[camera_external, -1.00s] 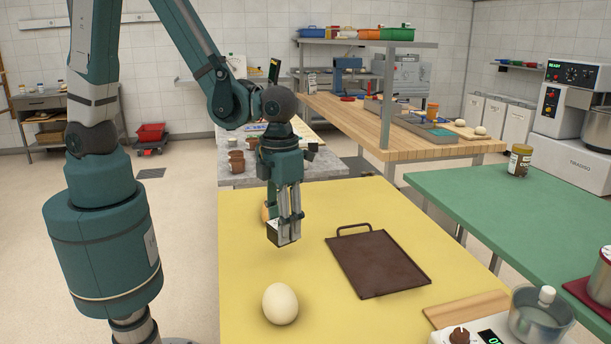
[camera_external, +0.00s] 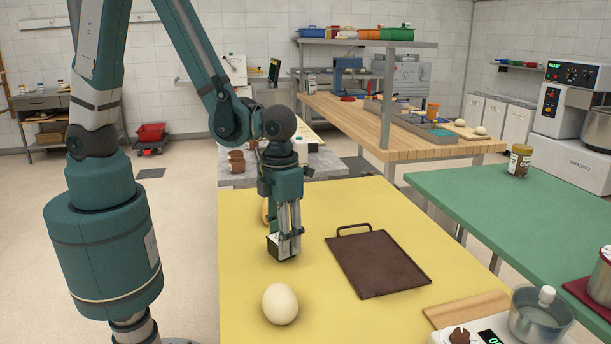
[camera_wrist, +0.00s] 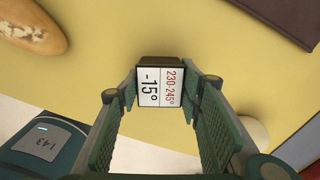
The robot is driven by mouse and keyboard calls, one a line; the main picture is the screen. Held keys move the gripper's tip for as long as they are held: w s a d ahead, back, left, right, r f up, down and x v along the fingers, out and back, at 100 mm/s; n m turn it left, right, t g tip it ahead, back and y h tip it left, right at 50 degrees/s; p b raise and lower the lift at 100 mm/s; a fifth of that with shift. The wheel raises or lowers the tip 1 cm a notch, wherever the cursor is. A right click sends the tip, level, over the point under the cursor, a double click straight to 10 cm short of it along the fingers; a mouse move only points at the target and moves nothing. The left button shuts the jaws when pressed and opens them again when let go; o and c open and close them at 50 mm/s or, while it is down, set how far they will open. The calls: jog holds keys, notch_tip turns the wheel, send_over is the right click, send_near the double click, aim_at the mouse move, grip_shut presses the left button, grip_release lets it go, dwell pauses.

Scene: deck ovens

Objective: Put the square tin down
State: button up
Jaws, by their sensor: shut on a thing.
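The square tin (camera_external: 274,246) is a small dark, box-shaped thing with a white face. In the wrist view the tin (camera_wrist: 163,61) shows dark edges and printed numbers on that face. My gripper (camera_external: 285,252) points down over the yellow table top (camera_external: 240,275) and is shut on the tin, with a finger on each side of it. The gripper (camera_wrist: 168,92) also shows in the wrist view. The tin is at or just above the table; I cannot tell whether it touches. The fingers partly hide it in the outside view.
A brown tray with a handle (camera_external: 380,265) lies to the right of the tin. A white egg-shaped thing (camera_external: 280,304) is in front. A bread loaf (camera_wrist: 32,25) lies behind, mostly hidden in the outside view. A wooden board (camera_external: 467,308) is at front right.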

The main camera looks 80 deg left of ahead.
jog(key=shift+f, duration=0.2)
jog(key=o, duration=1)
jog(key=shift+r, duration=0.25)
notch_tip(320, 180, up, 12)
jog(key=p, duration=0.1)
jog(key=shift+p, duration=0.4)
dwell(0.5)
